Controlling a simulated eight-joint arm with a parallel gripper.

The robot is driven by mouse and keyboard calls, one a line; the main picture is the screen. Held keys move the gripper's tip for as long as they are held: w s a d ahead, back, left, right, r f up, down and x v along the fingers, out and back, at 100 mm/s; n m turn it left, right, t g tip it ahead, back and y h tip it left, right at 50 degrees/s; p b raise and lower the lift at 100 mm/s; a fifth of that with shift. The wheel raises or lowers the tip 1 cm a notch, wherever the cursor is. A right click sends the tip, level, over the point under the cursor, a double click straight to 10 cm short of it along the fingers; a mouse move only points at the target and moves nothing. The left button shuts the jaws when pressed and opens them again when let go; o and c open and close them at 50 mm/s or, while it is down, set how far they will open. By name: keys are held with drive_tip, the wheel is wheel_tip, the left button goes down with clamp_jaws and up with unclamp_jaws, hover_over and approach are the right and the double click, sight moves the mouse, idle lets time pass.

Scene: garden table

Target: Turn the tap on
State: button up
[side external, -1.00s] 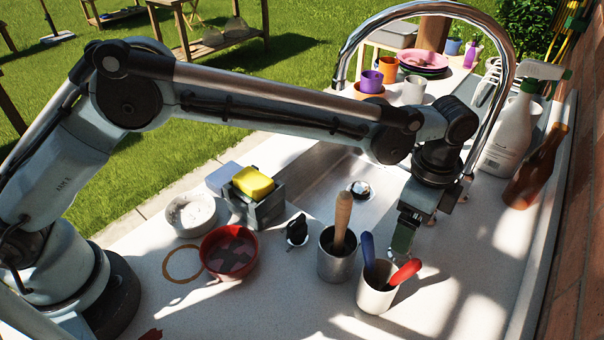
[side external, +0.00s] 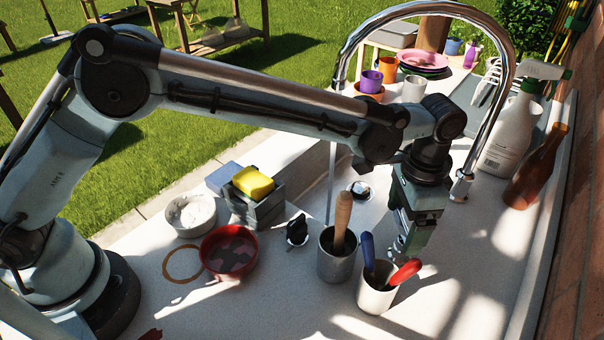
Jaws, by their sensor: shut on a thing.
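The chrome tap (side external: 497,50) arches over the sink (side external: 372,211), its base at the right. A thin stream of water (side external: 331,180) falls from its spout into the basin. My gripper (side external: 404,246) points down between the tap base and the cups, shut on the tap's handle (side external: 394,244). Only small chrome parts of the handle show; the jaws and the cup in front hide most of it.
A metal cup (side external: 337,262) with a wooden-handled tool and a white cup (side external: 375,293) with blue and red handles stand close in front of my gripper. A spray bottle (side external: 508,135) and a brown bottle (side external: 537,170) stand right. A red bowl (side external: 228,272) and grey sponge holder (side external: 262,211) are left.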

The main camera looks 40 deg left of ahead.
sight(403, 222)
drive_tip(key=shift+s+a+n, duration=0.1)
drive_tip(key=shift+n, duration=0.4)
drive_tip(key=o, duration=0.8)
drive_tip(key=shift+r, duration=0.15)
wheel_tip(403, 222, up, 12)
drive_tip(key=shift+f, duration=0.1)
idle(0.3)
